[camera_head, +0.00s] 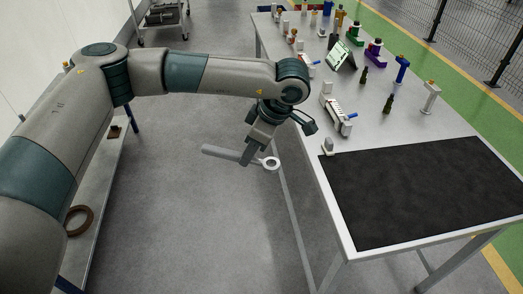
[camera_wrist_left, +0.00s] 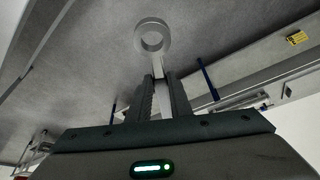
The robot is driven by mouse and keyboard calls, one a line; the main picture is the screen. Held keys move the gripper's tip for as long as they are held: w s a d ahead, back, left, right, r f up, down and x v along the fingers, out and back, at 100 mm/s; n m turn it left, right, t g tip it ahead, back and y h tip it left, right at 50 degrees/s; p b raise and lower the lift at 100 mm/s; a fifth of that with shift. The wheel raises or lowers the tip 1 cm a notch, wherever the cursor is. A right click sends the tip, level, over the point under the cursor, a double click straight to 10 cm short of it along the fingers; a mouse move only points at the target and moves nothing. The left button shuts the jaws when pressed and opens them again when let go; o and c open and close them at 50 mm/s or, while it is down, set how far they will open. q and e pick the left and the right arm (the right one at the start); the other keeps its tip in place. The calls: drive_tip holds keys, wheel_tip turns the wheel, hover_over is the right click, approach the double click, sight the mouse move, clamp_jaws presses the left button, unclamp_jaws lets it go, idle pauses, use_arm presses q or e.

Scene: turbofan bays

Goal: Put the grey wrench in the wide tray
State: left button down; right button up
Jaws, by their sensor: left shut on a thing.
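The grey wrench (camera_head: 222,153) is held in my left gripper (camera_head: 251,155), over the floor just left of the table. Its ring end (camera_head: 271,163) points right, towards the table edge, and its handle sticks out to the left. In the left wrist view, the ring of the wrench (camera_wrist_left: 152,38) stands beyond the fingers, and the gripper (camera_wrist_left: 160,92) is shut on its shaft. I cannot make out a wide tray in either view. My right gripper is out of view.
A table (camera_head: 307,143) stands at the right, with a bare black mat (camera_head: 430,190) at its near end. Several tools and stands crowd its far part, including a blue one (camera_head: 402,68) and a white one (camera_head: 431,97). A brown ring (camera_head: 79,221) lies on a low bench at the left.

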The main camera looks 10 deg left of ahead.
sight(236, 157)
use_arm(q)
drive_tip(key=m, duration=0.1)
drive_tip(key=a+m+t, duration=0.1)
drive_tip(key=m, duration=0.2)
drive_tip(key=shift+s+a+r+m+t+h, duration=0.1)
drive_tip(key=shift+s+a+m+t+h, duration=0.2)
drive_tip(key=shift+s+a+t, duration=0.1)
drive_tip(key=m, duration=0.2)
drive_tip(key=a+m+t+h, duration=0.1)
drive_tip(key=m, duration=0.1)
drive_tip(key=shift+s+r, duration=0.15)
drive_tip(key=shift+s, duration=0.2)
drive_tip(key=m, duration=0.1)
drive_tip(key=m+h, duration=0.1)
drive_tip(key=m, duration=0.1)
drive_tip(key=s+a+m+t, duration=0.1)
drive_tip(key=m, duration=0.1)
drive_tip(key=shift+a+r+h, duration=0.1)
drive_tip(key=shift+r+h, duration=0.25)
drive_tip(key=shift+h, duration=0.05)
drive_tip(key=shift+s+a+r+m+h, duration=0.1)
drive_tip(key=shift+s+m+h, duration=0.1)
drive_tip(key=shift+m, duration=0.35)
drive_tip(key=shift+s+r+m+h, duration=0.1)
drive_tip(key=shift+m+h, duration=0.1)
drive_tip(key=shift+m, duration=0.4)
drive_tip(key=shift+s+a+r+m+h, duration=0.1)
drive_tip(key=shift+m+h, duration=0.1)
drive_tip(key=shift+m, duration=0.35)
